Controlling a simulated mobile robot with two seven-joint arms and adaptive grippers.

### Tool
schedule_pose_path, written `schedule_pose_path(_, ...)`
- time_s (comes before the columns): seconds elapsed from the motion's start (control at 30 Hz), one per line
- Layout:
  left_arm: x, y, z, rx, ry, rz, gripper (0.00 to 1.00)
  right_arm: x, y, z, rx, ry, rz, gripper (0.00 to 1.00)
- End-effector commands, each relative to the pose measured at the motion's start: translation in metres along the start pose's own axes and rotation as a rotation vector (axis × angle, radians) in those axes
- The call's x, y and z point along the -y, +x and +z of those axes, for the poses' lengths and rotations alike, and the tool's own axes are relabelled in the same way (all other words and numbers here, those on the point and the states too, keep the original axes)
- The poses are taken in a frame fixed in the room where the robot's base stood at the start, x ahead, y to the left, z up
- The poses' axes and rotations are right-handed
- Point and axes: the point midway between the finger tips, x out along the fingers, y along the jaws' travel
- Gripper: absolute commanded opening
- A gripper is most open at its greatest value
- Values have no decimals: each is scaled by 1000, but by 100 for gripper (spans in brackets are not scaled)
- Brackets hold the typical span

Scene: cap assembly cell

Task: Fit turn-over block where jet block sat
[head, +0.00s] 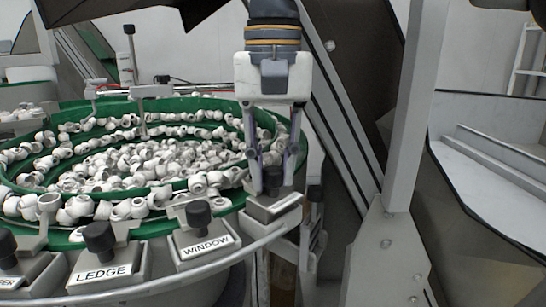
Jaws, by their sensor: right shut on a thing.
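My right gripper (272,182) comes down from the top and is shut on the black knob of a grey block (277,206). The block is at the right side of the bowl rim. It has a pale label plate whose text I cannot read, so I cannot tell which block it is. I cannot tell whether it rests on its seat or hangs just above it. No block labelled turn-over or jet can be read. My left gripper is not in view.
A green bowl feeder (175,189) is full of white caps. On its front rim sit the WINDOW block (206,246), the LEDGE block (108,271) and a partly cut-off block (20,278), each with a black knob. A grey post (405,120) stands to the right.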

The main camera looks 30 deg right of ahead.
Motion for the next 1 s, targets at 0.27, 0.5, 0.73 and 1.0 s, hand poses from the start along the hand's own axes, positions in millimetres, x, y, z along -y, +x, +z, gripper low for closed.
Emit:
schedule_pose_path(0.27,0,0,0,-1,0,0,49,0,6,0,-1,0,-1,0)
schedule_pose_path(0.5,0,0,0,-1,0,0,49,0,11,0,-1,0,-2,31)
schedule_pose_path(0.73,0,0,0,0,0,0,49,0,11,0,-1,0,-1,45)
schedule_pose_path(1.0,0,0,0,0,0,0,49,1,-9,-1,-6,3,-2,45)
